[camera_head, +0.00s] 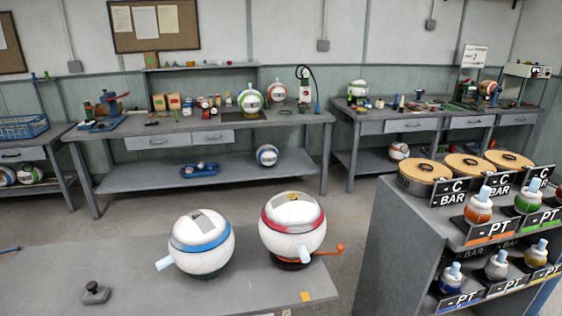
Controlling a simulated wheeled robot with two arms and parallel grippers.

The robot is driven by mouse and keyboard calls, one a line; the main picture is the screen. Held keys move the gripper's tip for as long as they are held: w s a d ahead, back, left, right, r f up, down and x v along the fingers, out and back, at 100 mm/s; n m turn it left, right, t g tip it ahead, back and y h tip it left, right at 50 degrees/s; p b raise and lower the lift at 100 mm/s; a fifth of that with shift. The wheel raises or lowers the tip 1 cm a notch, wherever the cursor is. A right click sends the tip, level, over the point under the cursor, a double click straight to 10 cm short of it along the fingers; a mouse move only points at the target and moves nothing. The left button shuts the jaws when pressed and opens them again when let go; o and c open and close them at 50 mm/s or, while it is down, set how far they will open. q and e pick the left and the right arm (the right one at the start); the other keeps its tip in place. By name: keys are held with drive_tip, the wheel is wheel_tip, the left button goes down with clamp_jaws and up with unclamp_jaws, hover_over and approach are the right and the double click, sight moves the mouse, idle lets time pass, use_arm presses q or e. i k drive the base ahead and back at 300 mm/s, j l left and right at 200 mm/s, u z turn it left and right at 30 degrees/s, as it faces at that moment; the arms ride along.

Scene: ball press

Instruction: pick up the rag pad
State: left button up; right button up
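A small dark grey block with a knob on top (94,293) lies on the near grey table at the lower left; it may be the rag pad, but I cannot tell for sure. A small flat orange square (305,296) lies near the table's right edge. Neither of my grippers is in view, and nothing is seen touching these things.
Two large white balls, one with a blue band (201,243) and one with a red band (293,225), stand on the near table (140,270). The red-banded ball has an orange crank beside it. A stepped grey shelf (395,250) with several small balls stands right.

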sight(94, 294)
drive_tip(key=u, duration=1.25)
